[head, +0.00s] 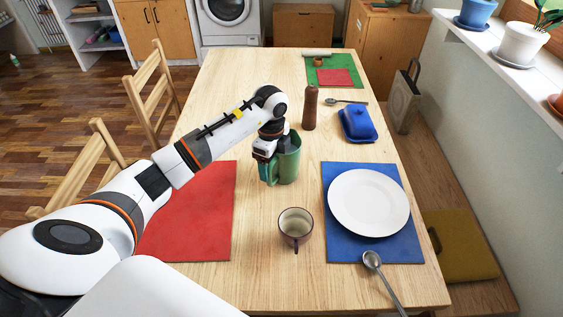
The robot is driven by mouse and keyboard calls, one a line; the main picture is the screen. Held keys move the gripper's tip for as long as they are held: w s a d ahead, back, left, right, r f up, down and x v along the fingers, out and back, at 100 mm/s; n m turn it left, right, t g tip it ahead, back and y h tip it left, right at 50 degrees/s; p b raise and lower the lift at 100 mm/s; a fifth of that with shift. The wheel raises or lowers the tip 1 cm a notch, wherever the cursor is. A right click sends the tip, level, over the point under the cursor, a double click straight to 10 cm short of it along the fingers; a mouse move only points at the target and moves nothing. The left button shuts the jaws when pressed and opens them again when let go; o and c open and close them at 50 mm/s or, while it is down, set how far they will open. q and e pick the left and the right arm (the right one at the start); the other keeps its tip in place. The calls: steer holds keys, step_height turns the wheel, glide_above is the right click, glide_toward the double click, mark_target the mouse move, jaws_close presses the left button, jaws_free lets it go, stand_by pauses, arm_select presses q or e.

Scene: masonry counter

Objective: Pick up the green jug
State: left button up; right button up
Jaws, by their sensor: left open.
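The green jug (287,168) stands upright on the wooden table, just right of the red placemat, with its handle side toward the left and front. My left gripper (264,160) is at the jug's upper left side, pointing down. Its jaws are open, and part of the jug's rim and left side is hidden behind it. I cannot tell whether a finger touches the jug. My right gripper is not in view.
A mug (296,228) stands in front of the jug. A white plate (368,203) lies on a blue placemat (335,249) at right. A brown pepper mill (310,108) and blue butter dish (357,124) stand behind. A red placemat (205,220) lies under my arm.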

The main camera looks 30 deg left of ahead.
arm_select(q)
steer(key=shift+f, duration=1.15)
jaws_close()
steer(key=shift+r, duration=0.15)
